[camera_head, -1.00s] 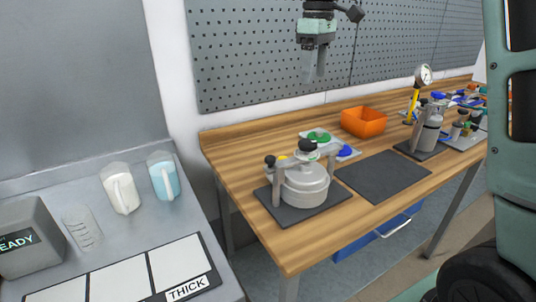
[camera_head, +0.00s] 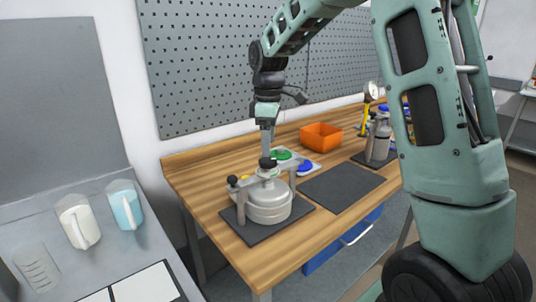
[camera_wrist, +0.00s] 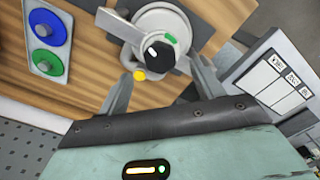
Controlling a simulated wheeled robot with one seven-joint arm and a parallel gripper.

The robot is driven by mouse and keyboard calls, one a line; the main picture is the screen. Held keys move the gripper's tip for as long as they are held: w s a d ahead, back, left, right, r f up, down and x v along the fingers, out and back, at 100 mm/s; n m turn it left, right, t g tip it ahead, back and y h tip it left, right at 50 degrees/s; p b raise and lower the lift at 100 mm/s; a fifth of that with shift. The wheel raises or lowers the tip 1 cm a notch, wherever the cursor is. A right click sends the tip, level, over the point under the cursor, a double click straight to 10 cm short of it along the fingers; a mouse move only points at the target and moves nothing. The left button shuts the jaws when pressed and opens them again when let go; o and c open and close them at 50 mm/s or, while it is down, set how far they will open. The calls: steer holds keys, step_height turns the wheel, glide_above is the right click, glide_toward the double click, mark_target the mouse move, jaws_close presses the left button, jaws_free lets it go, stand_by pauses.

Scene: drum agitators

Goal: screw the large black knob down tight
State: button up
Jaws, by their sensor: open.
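The large black knob (camera_head: 267,164) sits on top of the round grey metal vessel (camera_head: 270,206), at the middle of its clamp bar. In the wrist view the black knob (camera_wrist: 160,56) shows from above with a white mark, beside a small green patch. My gripper (camera_head: 267,150) points down just above the knob in the head view. In the wrist view my open fingers (camera_wrist: 160,84) stand to either side, the knob lying beyond and between them. I cannot tell whether a finger touches it. A smaller black knob (camera_head: 232,181) stands at the bar's left end.
The vessel stands on a dark mat (camera_head: 236,222) on the wooden bench. An orange bin (camera_head: 321,136) stands farther back. An empty dark mat (camera_head: 341,187) lies to the right.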

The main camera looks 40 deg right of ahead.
mark_target(268, 160)
steer(key=shift+f, duration=2.35)
steer(key=c, duration=1)
